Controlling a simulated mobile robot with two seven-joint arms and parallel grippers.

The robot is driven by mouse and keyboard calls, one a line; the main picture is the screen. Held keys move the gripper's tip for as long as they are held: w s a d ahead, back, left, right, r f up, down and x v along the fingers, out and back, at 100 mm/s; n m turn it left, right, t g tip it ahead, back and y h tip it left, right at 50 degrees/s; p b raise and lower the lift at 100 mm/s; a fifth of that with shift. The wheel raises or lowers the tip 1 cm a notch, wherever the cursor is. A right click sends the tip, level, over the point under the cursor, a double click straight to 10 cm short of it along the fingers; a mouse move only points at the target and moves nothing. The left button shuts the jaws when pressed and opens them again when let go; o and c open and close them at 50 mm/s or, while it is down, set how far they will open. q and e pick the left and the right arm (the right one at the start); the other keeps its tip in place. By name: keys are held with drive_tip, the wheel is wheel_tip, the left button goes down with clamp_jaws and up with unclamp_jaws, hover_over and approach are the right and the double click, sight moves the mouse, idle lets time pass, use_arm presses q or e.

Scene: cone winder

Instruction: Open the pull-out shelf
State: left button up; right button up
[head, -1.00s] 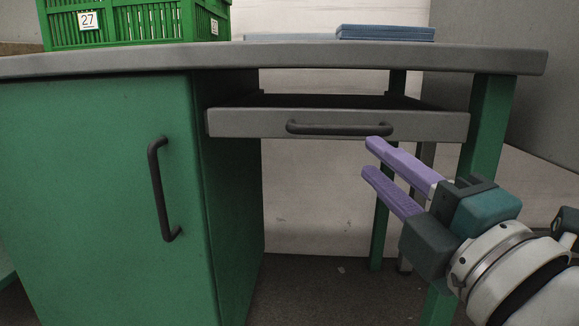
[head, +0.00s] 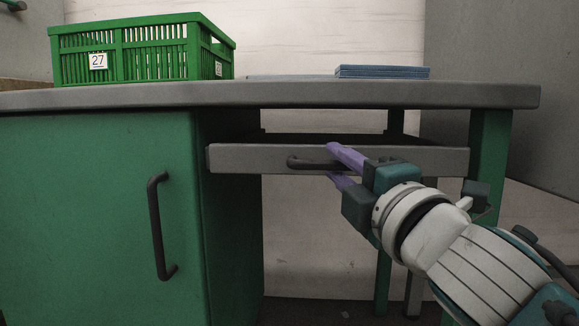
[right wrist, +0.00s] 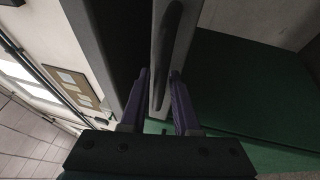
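The pull-out shelf (head: 245,158) is a grey front panel under the tabletop, between the green cabinet and the right-hand leg. A dark bar handle (head: 302,163) is on its front and also shows in the right wrist view (right wrist: 168,45). My right gripper (head: 334,163) is at the right part of the handle, one purple finger above the bar and one below. In the right wrist view its fingers (right wrist: 161,98) are apart, with the panel and handle between their tips. I cannot tell whether they touch the bar. My left gripper is not in view.
The green cabinet (head: 95,220) with its own dark handle (head: 158,228) stands left of the shelf. A green crate (head: 140,55) and blue flat items (head: 382,72) are on the grey tabletop (head: 290,95). A green leg (head: 487,145) stands close on the right.

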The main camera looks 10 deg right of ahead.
drive_tip(key=shift+c, duration=0.2)
clamp_jaws()
idle(1.1)
